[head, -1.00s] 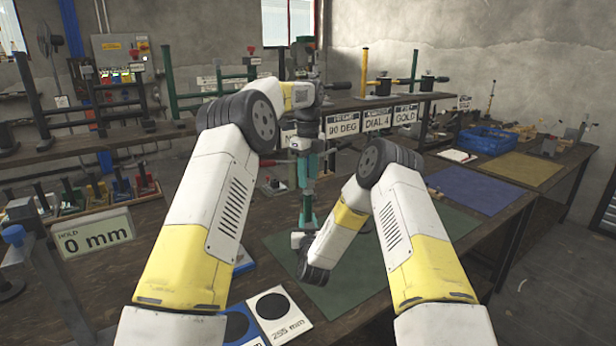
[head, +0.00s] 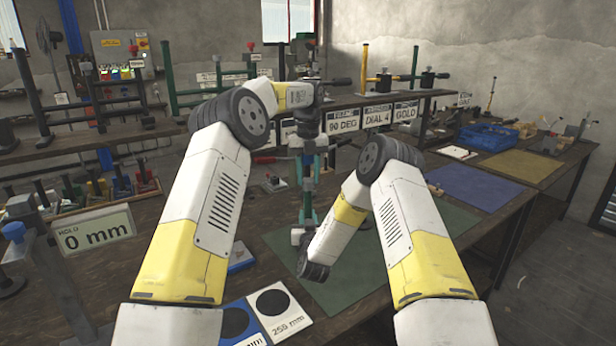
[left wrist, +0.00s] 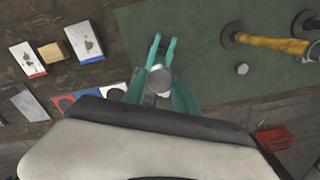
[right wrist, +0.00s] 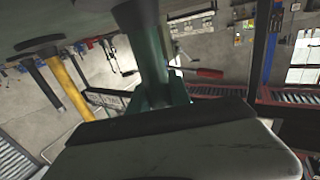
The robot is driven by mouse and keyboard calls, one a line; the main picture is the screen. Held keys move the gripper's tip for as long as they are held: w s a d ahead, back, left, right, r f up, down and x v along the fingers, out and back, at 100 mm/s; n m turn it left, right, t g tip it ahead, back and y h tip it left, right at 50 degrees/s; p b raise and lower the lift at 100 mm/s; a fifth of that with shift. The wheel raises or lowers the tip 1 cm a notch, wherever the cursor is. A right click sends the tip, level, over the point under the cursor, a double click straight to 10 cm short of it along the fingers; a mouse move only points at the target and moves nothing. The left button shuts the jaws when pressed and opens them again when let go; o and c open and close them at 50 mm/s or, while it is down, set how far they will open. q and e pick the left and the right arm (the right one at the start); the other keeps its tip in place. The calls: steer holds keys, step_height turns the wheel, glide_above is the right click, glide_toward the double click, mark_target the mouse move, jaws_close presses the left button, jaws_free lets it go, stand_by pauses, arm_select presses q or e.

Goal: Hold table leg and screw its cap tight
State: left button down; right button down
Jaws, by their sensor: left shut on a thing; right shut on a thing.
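My left gripper (head: 307,168) points down over the green mat. In the left wrist view its teal fingers (left wrist: 156,66) are shut around a round silver piece seen end-on, which looks like the cap (left wrist: 160,80). My right gripper (head: 304,218) is directly below the left one, just above the mat. It is shut on the table leg, which seems to be the upright dark green post (right wrist: 146,45) in the right wrist view. The fingers and arms hide most of the leg and the seam between leg and cap.
A blue crate (head: 488,137) stands farther right. Marked cards (head: 275,305) lie in front. A "0 mm" sign (head: 95,233) stands at left. A shelf with label plates (head: 376,116) runs behind.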

arm_select(q)
steer(key=m, duration=0.4)
steer(key=c, duration=1)
jaws_free()
steer(key=shift+o, duration=0.2)
steer(key=shift+r, duration=2.25)
steer(key=shift+c, duration=0.5)
